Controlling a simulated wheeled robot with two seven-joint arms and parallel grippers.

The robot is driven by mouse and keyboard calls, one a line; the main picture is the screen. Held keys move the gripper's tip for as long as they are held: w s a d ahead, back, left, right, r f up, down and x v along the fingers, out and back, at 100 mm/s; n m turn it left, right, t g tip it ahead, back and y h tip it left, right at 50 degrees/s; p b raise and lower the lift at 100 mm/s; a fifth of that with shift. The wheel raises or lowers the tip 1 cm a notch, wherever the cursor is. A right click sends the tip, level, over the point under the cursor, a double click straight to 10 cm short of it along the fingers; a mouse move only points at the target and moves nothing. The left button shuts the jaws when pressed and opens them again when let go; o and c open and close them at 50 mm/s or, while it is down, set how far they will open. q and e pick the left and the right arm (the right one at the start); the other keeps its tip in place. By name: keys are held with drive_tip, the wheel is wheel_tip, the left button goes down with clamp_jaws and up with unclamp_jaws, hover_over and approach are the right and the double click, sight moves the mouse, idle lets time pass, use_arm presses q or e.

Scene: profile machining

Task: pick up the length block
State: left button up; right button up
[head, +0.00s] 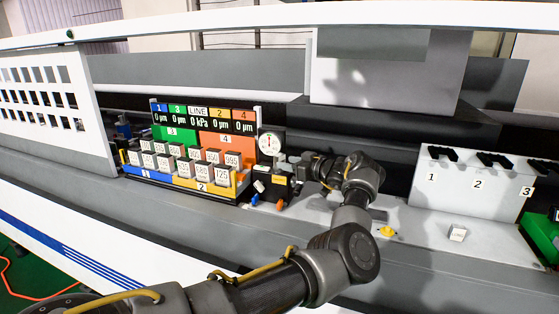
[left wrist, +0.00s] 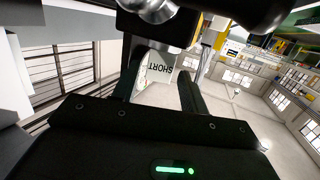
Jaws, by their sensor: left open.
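My left arm comes in from the bottom left of the head view, and its gripper (head: 305,166) is beside the dial gauge and black box. In the left wrist view the gripper (left wrist: 162,84) is open. A white block marked SHORT (left wrist: 160,72), seen upside down, shows between or just beyond its two dark fingers; I cannot tell if they touch it. A small white block (head: 458,233) lies alone on the grey bench at the right. No label says which is the length block. My right gripper is not in view.
A rack with several numbered white blocks (head: 203,172) stands left of the gripper, under a display board (head: 202,117). The dial gauge (head: 271,143) and black box (head: 279,184) are close by. A white stand marked 1, 2, 3 (head: 470,200) and a yellow knob (head: 387,232) are at the right.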

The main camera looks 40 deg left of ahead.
use_arm(q)
drive_tip(key=a+p, duration=0.1)
drive_tip(key=a, duration=0.1)
drive_tip(key=a+f+p, duration=0.1)
drive_tip(key=a, duration=0.2)
drive_tip(key=shift+w+f, duration=0.1)
drive_tip(key=shift+d, duration=0.2)
drive_tip(key=shift+c, duration=1.6)
drive_tip(key=c, duration=0.5)
clamp_jaws()
